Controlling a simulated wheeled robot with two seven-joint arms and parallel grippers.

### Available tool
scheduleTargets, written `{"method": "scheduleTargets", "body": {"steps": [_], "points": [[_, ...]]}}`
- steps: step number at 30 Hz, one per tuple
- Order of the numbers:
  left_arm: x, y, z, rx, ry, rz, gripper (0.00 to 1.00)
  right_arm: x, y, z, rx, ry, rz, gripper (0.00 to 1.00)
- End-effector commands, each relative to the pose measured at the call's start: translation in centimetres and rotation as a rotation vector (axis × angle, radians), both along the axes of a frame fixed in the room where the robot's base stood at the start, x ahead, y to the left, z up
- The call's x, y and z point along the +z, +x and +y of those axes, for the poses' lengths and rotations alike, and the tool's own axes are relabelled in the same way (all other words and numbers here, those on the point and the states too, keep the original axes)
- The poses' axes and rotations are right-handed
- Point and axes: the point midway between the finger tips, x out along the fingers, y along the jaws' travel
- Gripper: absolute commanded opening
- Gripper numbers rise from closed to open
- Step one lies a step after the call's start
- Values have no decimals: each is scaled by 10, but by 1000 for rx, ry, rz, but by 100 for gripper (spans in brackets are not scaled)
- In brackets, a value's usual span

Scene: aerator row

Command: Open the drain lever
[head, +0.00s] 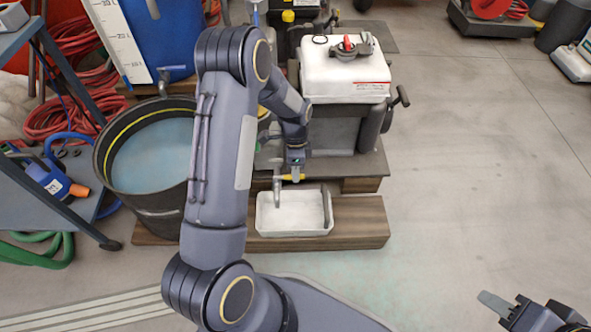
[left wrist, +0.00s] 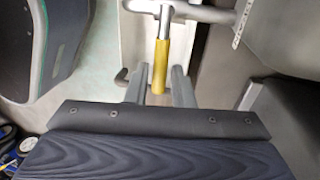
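The drain lever (head: 292,177) is a yellow handle low at the front of the aerator unit, above a white tray. In the left wrist view the yellow lever (left wrist: 160,66) hangs from a grey pipe (left wrist: 180,11) and points toward my gripper. My left gripper (head: 296,168) is at the lever. In the left wrist view its two grey fingers stand apart on either side of the lever's end, with gaps showing on both sides. My right gripper (head: 497,305) is at the lower right, far from the lever; its finger opening is not clear.
The white tray (head: 265,226) sits on a wooden step (head: 358,222). A black tub of water (head: 110,150) stands left, partly behind my left arm. A white tank (head: 345,78) with a red-handled cap is above.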

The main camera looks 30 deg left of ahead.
Motion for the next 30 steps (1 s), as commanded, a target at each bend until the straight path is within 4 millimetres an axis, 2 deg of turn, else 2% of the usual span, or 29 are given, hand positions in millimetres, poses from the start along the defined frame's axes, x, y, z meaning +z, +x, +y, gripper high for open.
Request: {"method": "scheduleTargets", "body": {"steps": [1, 5, 19, 30], "points": [[0, 0, 0, 0, 0, 0, 15, 0, 0, 0, 0, 0, 0, 36], [0, 0, 0, 0, 0, 0, 0, 0, 0, 0, 0, 0, 0, 36], [1, -1, -1, -32, 0, 0, 0, 2, 0, 0, 0, 0, 0, 36], [2, -10, -5, -272, -1, 1, 0, 17, 0, 0, 0, 0, 0, 36]]}}
